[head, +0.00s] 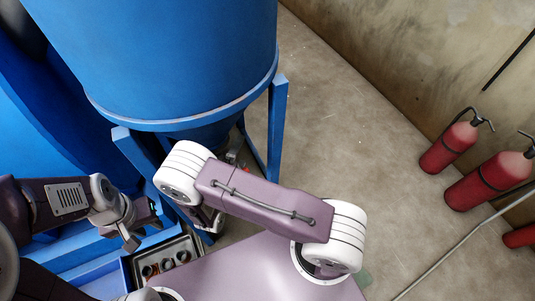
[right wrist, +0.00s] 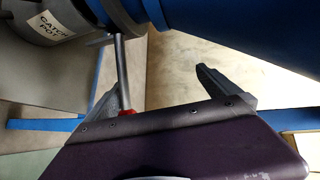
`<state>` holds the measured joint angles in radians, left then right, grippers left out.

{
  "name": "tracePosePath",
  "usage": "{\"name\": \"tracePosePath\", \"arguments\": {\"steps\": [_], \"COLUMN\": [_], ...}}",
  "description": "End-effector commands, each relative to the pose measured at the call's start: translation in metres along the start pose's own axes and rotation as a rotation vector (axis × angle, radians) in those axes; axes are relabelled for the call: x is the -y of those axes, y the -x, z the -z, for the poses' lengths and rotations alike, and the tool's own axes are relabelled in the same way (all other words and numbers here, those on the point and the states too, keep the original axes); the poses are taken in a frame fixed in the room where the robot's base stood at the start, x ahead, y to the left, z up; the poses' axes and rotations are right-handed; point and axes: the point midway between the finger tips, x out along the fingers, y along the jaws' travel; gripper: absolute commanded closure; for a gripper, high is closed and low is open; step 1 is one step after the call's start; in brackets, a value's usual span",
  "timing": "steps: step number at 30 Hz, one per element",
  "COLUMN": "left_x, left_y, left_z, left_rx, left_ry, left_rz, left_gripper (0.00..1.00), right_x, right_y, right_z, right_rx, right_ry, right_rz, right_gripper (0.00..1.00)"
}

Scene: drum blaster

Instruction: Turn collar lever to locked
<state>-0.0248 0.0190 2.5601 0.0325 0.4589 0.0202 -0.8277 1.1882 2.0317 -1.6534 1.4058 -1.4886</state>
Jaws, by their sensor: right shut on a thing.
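In the right wrist view the collar lever (right wrist: 122,72) is a grey metal rod with a red end. It hangs from the dark collar (right wrist: 126,18) on the blue vessel. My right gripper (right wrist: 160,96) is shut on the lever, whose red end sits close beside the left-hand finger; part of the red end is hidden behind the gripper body. In the head view my right arm hides most of the lever area below the blue drum (head: 180,60). My left gripper (head: 144,229) is open and empty, left of the drum's stand. I cannot read the lever's locked mark.
A grey pot labelled "CATCH POT" (right wrist: 50,22) stands beside the collar. Blue stand legs (head: 277,130) hold the drum. A tray with dark round parts (head: 166,262) lies below my left gripper. Red fire extinguishers (head: 488,180) stand by the right wall. The floor between is clear.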

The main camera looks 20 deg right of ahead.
Motion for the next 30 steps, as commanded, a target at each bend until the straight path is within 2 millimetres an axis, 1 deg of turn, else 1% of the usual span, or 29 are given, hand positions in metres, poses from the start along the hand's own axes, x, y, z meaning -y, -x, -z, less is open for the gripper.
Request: {"name": "tracePosePath", "arguments": {"steps": [1,2,3,7,17,19,26,27,30], "left_x": [0.0,0.0,0.0,0.0,0.0,0.0,0.0,0.0,0.0], "left_y": [0.004,0.004,0.004,0.005,0.006,0.006,0.006,0.006,0.005], "left_z": [0.001,0.001,0.001,0.001,0.001,0.001,0.001,0.001,0.001], "left_rx": [0.0,0.0,0.0,0.0,0.0,0.0,0.0,0.0,0.0], "left_ry": [0.0,0.0,0.0,0.0,0.0,0.0,0.0,0.0,0.0], "left_rz": [0.0,0.0,0.0,0.0,0.0,0.0,0.0,0.0,0.0], "left_gripper": [0.68,0.68,0.68,0.68,0.68,0.68,0.68,0.68,0.68], "right_x": [0.06,0.06,0.007,0.006,-0.002,-0.004,-0.01,-0.011,-0.014], "right_y": [0.028,0.028,0.001,0.007,0.034,0.04,0.059,0.061,0.07], "right_z": [0.102,0.102,0.003,0.001,-0.006,-0.008,-0.012,-0.013,-0.015], "right_rx": [-0.418,-0.418,-0.008,-0.006,-0.003,-0.002,-0.002,-0.002,0.0], "right_ry": [0.007,0.007,0.007,0.007,0.008,0.008,0.008,0.008,0.006], "right_rz": [0.232,0.232,0.006,0.006,0.007,0.007,0.007,0.006,0.004], "right_gripper": [0.32,0.32,0.32,0.32,0.32,0.34,0.46,0.66,0.66]}}
